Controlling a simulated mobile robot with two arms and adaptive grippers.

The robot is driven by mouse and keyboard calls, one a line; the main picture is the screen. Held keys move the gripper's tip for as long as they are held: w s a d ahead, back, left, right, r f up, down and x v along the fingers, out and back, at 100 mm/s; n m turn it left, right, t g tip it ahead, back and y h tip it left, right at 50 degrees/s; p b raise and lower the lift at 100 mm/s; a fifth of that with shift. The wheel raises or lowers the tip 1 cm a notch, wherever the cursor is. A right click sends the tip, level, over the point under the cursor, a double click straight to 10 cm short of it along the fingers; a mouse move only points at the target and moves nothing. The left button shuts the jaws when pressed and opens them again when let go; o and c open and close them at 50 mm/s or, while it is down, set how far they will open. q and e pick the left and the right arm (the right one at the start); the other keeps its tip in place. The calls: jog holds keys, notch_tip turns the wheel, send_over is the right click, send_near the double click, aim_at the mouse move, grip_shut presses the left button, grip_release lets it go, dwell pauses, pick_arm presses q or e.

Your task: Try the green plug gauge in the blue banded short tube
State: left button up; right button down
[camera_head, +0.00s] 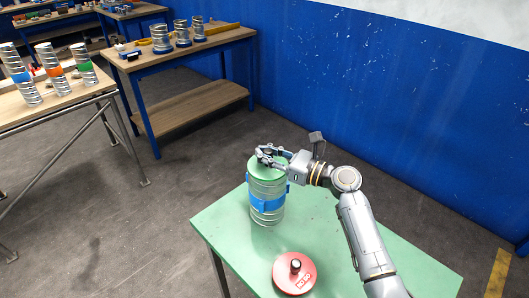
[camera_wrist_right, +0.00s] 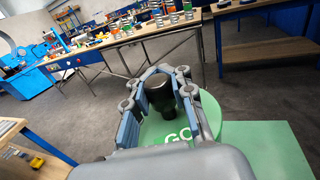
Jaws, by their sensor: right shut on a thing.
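The blue banded short tube (camera_head: 267,206) stands upright on a green-topped table, a ribbed metal duct with a blue band around it. The green plug gauge (camera_head: 256,167) is at the tube's top end; how deep it sits is hard to tell. In the right wrist view its green disc (camera_wrist_right: 207,137) carries the letters GO, and its black knob (camera_wrist_right: 160,92) is between my fingers. My right gripper (camera_head: 266,154) is shut on this knob, above the tube. A red gauge (camera_head: 294,273) with a black knob lies on the table in front of the tube. My left gripper is not in view.
The green table (camera_head: 335,225) has free room right of the tube. A wooden bench (camera_head: 190,50) at the back holds several metal tubes. Another table (camera_head: 50,108) at left holds tubes with blue, orange and green bands. A blue wall (camera_head: 400,100) stands behind.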

jog(key=c, duration=1.1)
grip_release()
jog(key=shift+o, duration=0.2)
jog(key=v, duration=1.2)
jog(key=shift+f, duration=0.1)
